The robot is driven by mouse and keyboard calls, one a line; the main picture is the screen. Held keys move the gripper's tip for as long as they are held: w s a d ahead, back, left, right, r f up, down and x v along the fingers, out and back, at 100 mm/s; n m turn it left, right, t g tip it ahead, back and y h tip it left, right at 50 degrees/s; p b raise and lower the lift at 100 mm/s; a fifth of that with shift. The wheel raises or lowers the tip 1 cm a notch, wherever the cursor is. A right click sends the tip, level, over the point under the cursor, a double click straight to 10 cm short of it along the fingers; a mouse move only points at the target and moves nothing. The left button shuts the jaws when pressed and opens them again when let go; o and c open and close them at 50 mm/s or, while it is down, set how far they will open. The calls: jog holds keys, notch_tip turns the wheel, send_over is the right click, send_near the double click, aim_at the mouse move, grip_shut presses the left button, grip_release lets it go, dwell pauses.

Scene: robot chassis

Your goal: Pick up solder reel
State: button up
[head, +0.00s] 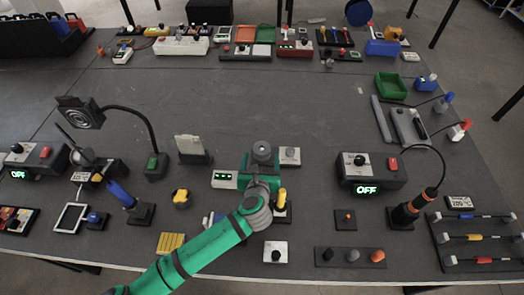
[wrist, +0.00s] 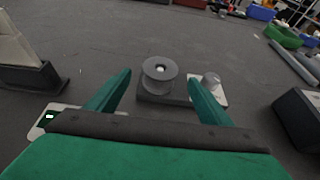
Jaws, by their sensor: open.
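The solder reel (wrist: 159,70) is a small grey spool that stands upright on a dark square base (wrist: 160,98) in the wrist view. My gripper (wrist: 160,80) is open, with one green finger to the left and one to the right of the reel in that view. The reel appears just beyond or between the fingertips; contact cannot be told. In the head view the reel (head: 262,148) shows at the far end of my gripper (head: 261,160), near the table's middle. Its base is hidden there by my gripper.
A white plate with a grey knob (head: 290,155) is close to the right of the reel. A white device with green lights (head: 224,179) is at the left. A stand with a pale panel (head: 192,148) is farther left. The table beyond the reel is clear.

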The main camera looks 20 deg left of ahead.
aim_at(262, 151)
jog(key=shift+w+a+f, duration=0.1)
jog(key=shift+w+f, duration=0.15)
jog(key=shift+w, duration=0.2)
jog(key=x, duration=0.5)
jog(key=shift+w, duration=0.25)
jog(key=shift+w+a+f, duration=0.25)
jog(key=shift+w+a, duration=0.1)
jog(key=shift+a, duration=0.05)
jog(key=shift+d, duration=0.35)
jog(key=shift+c, duration=0.5)
jog(key=shift+a, duration=0.1)
jog(key=c, duration=1)
jog(key=shift+a, duration=0.1)
jog(key=shift+c, duration=0.2)
